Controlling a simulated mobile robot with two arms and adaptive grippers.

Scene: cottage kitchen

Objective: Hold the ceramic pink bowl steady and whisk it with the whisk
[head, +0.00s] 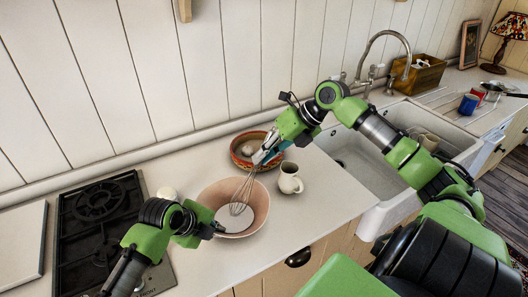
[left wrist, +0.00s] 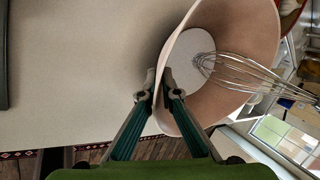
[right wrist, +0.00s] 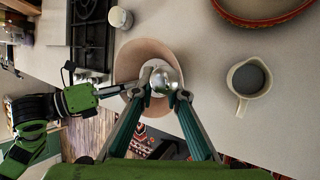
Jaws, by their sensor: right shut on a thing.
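The pink bowl (head: 261,207) stands upright on the counter, with a white round area at its bottom. My left gripper (head: 219,229) is at the bowl's near left rim; in the left wrist view its fingertips (left wrist: 157,90) lie on both sides of the bowl wall (left wrist: 185,115). Whether they press on it cannot be told. My right gripper (head: 260,158) is shut on the whisk (head: 243,190), handle up, and holds it tilted with its wire loops down inside the bowl. The whisk also shows between the fingers in the right wrist view (right wrist: 163,82).
A patterned red dish (head: 237,160) stands behind the bowl. A white jug (head: 290,181) stands close to the bowl's right. A black hob (head: 100,215) is at left and a white sink (head: 365,172) at right. A small pale pot (right wrist: 120,17) stands near the hob.

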